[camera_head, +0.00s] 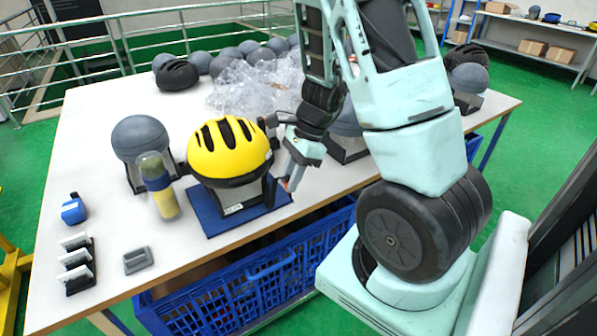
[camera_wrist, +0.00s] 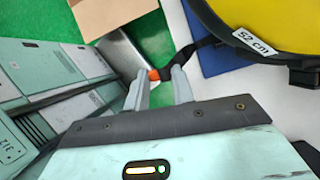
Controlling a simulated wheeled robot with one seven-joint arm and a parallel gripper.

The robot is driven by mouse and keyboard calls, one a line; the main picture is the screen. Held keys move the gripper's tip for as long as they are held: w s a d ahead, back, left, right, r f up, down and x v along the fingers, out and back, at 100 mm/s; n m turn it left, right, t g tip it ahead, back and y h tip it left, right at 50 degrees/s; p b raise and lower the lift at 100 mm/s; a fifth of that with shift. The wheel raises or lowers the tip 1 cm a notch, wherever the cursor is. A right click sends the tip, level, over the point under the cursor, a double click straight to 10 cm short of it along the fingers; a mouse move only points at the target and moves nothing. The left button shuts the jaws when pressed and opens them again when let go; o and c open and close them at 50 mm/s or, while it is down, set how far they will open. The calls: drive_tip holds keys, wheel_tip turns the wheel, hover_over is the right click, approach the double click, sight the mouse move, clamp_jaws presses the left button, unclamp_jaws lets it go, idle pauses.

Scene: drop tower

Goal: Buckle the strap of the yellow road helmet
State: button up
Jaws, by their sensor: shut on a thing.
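The yellow road helmet (camera_head: 229,148) with black vents sits on a stand on a blue mat (camera_head: 213,222) near the table's front edge. In the wrist view, its yellow shell (camera_wrist: 285,22) fills the upper right corner, beside a white "52 cm" label (camera_wrist: 254,41). A black strap (camera_wrist: 190,50) runs from the helmet towards my gripper (camera_wrist: 157,82). My gripper is shut on the small orange buckle end of the strap (camera_wrist: 153,74), which shows at the fingertips. In the head view my gripper (camera_head: 288,184) is just right of the helmet. The helmet's far side is hidden.
A grey headform (camera_head: 139,138) and a yellow-grey bottle (camera_head: 158,188) stand left of the helmet. A blue item (camera_head: 74,209), a small rack (camera_head: 77,265) and a grey block (camera_head: 138,260) lie front left. Clear plastic wrap (camera_head: 255,85) lies behind. A blue crate (camera_head: 235,300) is below the table.

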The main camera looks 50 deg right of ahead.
drive_tip(key=shift+w+a+f, duration=0.7)
drive_tip(key=shift+w+a, duration=1.2)
drive_tip(key=shift+a, duration=4.9)
drive_tip(key=shift+w+a+r+p, duration=0.95)
drive_tip(key=shift+w+a+p, duration=1.55)
drive_tip(key=shift+w+a, duration=1.95)
drive_tip(key=shift+w+d+r+p, duration=1.55)
drive_tip(key=shift+w+p, duration=0.35)
drive_tip(key=shift+p, duration=0.2)
drive_tip(key=shift+w+d+r+p, duration=1.5)
drive_tip(key=shift+w+r+p, duration=0.2)
drive_tip(key=shift+w+p, duration=0.35)
drive_tip(key=shift+w+d+r+p, duration=1.55)
drive_tip(key=shift+w+p, duration=0.25)
drive_tip(key=shift+p, duration=0.4)
drive_tip(key=shift+s+a+f+b, duration=0.1)
drive_tip(key=shift+f+b, duration=0.6)
drive_tip(key=shift+f, duration=0.2)
drive_tip(key=shift+f+b, duration=0.35)
drive_tip(key=shift+f, duration=0.2)
drive_tip(key=shift+s+f+b, duration=0.15)
drive_tip(key=shift+f+b, duration=0.7)
drive_tip(key=shift+f, duration=0.25)
